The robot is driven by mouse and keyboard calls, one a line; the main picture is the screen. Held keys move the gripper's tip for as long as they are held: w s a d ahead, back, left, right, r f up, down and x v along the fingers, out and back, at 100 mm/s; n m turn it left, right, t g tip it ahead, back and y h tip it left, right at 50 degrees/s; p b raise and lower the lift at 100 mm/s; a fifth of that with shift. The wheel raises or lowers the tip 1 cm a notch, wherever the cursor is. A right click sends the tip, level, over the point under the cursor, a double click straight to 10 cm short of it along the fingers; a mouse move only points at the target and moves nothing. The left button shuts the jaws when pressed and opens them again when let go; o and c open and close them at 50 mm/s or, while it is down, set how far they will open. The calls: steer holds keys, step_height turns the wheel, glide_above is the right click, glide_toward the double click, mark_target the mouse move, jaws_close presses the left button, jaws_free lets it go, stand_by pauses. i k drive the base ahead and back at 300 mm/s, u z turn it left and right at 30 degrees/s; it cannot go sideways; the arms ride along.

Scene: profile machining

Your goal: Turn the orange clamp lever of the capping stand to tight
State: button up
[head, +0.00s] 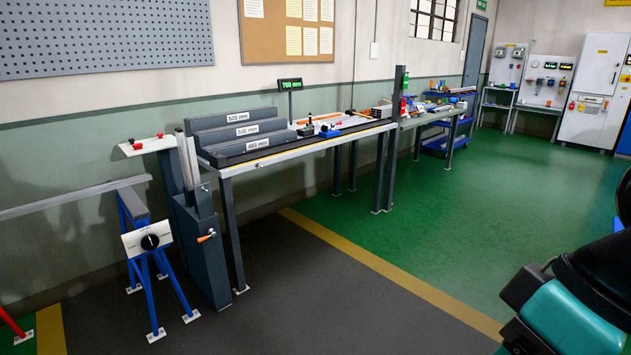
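The orange clamp lever (206,237) sticks out from the front of a dark grey upright stand (199,262), which appears to be the capping stand. The lever is small here and points roughly sideways, tilted slightly. I cannot tell whether it is loose or tight. A light grey upright profile (186,160) rises from the top of the stand. My gripper is not in view. Only a teal and black part of my arm shows at the lower right, far from the stand.
A blue trestle (143,262) with a black dial on a white plate stands left of the stand. A long workbench (300,148) with stepped, labelled racks is behind and to the right. Open dark floor (300,290) lies in front, with a yellow line crossing it.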

mark_target(211, 233)
steer(key=u, duration=0.35)
steer(key=i, duration=2.25)
steer(key=u, duration=1)
steer(key=i, duration=0.7)
steer(key=u, duration=0.25)
